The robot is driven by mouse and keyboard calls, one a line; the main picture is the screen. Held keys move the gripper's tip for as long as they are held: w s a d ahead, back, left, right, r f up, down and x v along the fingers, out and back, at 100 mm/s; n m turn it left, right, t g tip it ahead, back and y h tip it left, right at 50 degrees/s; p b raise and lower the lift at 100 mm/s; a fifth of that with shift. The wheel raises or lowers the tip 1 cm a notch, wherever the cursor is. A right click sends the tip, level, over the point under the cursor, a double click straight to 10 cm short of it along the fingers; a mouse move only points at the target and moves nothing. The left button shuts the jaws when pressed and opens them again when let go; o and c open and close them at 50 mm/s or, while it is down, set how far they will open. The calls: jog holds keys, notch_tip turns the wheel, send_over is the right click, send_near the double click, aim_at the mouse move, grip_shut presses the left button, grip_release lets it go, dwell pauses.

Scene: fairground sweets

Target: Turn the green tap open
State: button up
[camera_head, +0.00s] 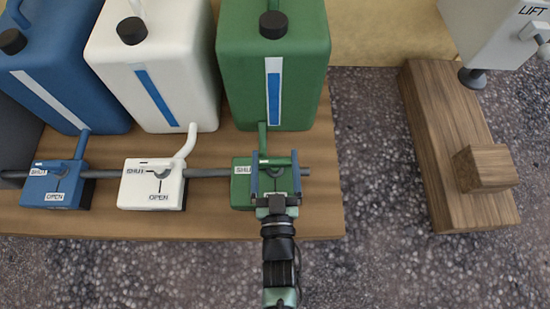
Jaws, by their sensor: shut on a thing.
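The green tap (242,190) is a green box on a grey pipe, below the green tank (272,80). Its SHUT label shows at the left. Its OPEN label is hidden behind my gripper. My gripper (276,172) reaches up from the bottom of the view and lies over the right part of the green tap. Its two fingers are shut on the green tap's handle (276,160), a green bar that looks roughly crosswise. The exact grip is partly hidden.
The white tap (136,190) and white tank (165,70) stand to the left, with the blue tap (42,190) and blue tank (65,60) beyond. A wooden beam with a block (485,167) lies at the right. Speckled floor is free between.

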jog(key=shift+a+n+y, duration=0.1)
jog(key=shift+n+y, duration=0.2)
jog(key=shift+y, duration=0.1)
jog(key=shift+n+g+y+p, duration=0.4)
jog(key=shift+n+y+p, duration=0.8)
jog(key=shift+y, duration=1)
jog(key=n+g+y+b, duration=0.1)
jog(key=n+y, duration=0.1)
jog(key=n+g+y, duration=0.1)
jog(key=n+y, duration=0.1)
jog(key=y, duration=0.1)
jog(key=shift+f+g+b, duration=0.2)
jog(key=shift+g+b, duration=0.1)
jog(key=shift+b, duration=0.05)
jog(key=n+g+y+b, duration=0.1)
jog(key=n+g+y, duration=0.3)
jog(key=g, duration=0.1)
jog(key=shift+r+n+y, duration=0.1)
jog(key=shift+n+y, duration=0.3)
jog(key=shift+r+n+g+y, duration=0.1)
jog(key=shift+n+g+y, duration=0.55)
jog(key=shift+g, duration=0.65)
jog(key=shift+n+g+y, duration=0.35)
jog(key=shift+n+g, duration=0.6)
jog(key=shift+g, duration=0.35)
jog(key=shift+d+n+g, duration=0.2)
jog(key=shift+n+g, duration=0.5)
jog(key=shift+g, duration=0.4)
jog(key=o, duration=1.1)
jog(key=shift+c, duration=0.2)
